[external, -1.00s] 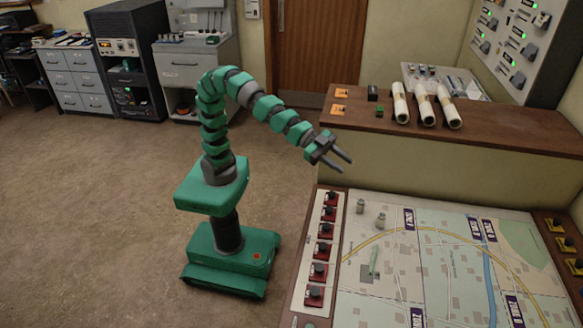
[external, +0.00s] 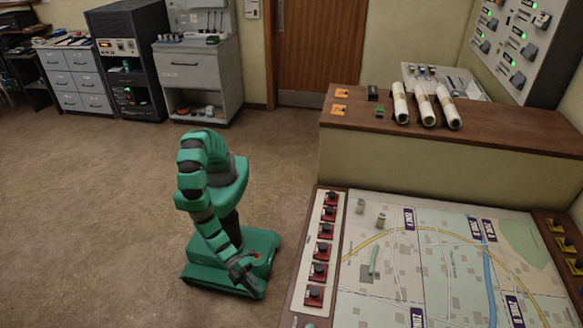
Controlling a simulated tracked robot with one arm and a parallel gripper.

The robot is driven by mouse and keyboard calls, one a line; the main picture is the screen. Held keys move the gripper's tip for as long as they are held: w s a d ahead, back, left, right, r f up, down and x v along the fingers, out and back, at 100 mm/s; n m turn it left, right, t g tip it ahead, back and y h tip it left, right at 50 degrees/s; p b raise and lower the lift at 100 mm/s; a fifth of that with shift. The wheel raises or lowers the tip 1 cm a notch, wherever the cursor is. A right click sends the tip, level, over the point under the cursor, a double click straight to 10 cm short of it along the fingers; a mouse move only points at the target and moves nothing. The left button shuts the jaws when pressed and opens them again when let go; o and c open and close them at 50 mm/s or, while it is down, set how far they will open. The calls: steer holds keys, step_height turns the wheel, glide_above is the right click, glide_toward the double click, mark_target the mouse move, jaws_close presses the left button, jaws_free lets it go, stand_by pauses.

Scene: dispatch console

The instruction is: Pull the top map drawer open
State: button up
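No drawer is marked as the top map drawer, so I cannot tell which one it is. A grey filing cabinet (external: 78,80) with several handled drawers stands at the back left; its drawers look shut. A grey bench cabinet (external: 200,80) has one wide drawer (external: 186,68) with a dark handle above an open shelf; that drawer looks shut. My gripper (external: 247,278) points down, low over my green base, well apart from both cabinets. It is small and dark, and I cannot make out its finger gap.
The map table (external: 450,270) with red switches (external: 318,250) is close on my right. Behind it, a wooden counter (external: 470,135) carries rolled maps (external: 423,104). A black equipment rack (external: 130,62) stands between the cabinets. The brown floor (external: 90,210) on the left is clear.

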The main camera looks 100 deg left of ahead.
steer(key=s+a+f+t+y+b, duration=0.2)
steer(key=a+f+t, duration=0.1)
steer(key=a+f, duration=0.55)
steer(key=b+x, duration=0.2)
steer(key=x, duration=1.1)
steer(key=shift+a+m+b, duration=0.25)
steer(key=shift+m+b, duration=0.05)
steer(key=shift+m, duration=0.1)
steer(key=shift+w, duration=0.15)
jaws_close()
